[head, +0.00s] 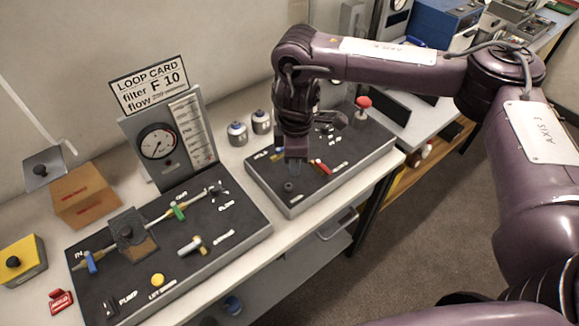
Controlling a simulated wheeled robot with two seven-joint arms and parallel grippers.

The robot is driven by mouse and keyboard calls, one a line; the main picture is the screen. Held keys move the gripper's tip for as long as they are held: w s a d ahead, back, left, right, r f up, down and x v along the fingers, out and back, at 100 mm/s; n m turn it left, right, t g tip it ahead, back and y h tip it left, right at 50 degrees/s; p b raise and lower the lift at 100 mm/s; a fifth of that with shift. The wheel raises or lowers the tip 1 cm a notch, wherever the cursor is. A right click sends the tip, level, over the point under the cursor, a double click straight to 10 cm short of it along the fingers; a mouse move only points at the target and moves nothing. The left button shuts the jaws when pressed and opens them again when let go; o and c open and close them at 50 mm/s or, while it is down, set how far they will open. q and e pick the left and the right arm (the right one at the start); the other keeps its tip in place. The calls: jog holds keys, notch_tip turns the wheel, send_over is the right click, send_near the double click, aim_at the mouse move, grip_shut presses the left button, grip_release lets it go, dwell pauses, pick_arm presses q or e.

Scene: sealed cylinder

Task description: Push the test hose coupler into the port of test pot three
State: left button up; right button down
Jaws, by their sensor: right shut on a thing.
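My right gripper (296,158) points down over the right-hand black panel (268,184), near its front left part. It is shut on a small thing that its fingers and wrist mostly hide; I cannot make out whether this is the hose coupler. I cannot tell which pot is test pot three; my right arm may hide others. No hose or pot port can be clearly made out. My left gripper is not in view.
The right panel has a black round fitting (288,187), a red-handled valve (322,167) and a red mushroom knob (363,103). The left panel (206,246) carries valves, a gauge (158,142) and a loop card (149,84). A cardboard box (84,196) and yellow switch box (22,260) stand left.

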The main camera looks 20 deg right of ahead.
jog(key=s+d+m+b, duration=0.1)
jog(key=m, duration=0.4)
jog(key=s+d+r+m+b, duration=0.1)
jog(key=s+m+b, duration=0.1)
jog(key=m, duration=0.2)
jog(key=s+m+b, duration=0.1)
jog(key=m, duration=0.4)
jog(key=shift+s+d+r+m, duration=0.15)
jog(key=shift+s+d+m, duration=0.15)
jog(key=shift+d, duration=0.1)
jog(key=shift+w+a, duration=0.1)
jog(key=shift+a, duration=0.05)
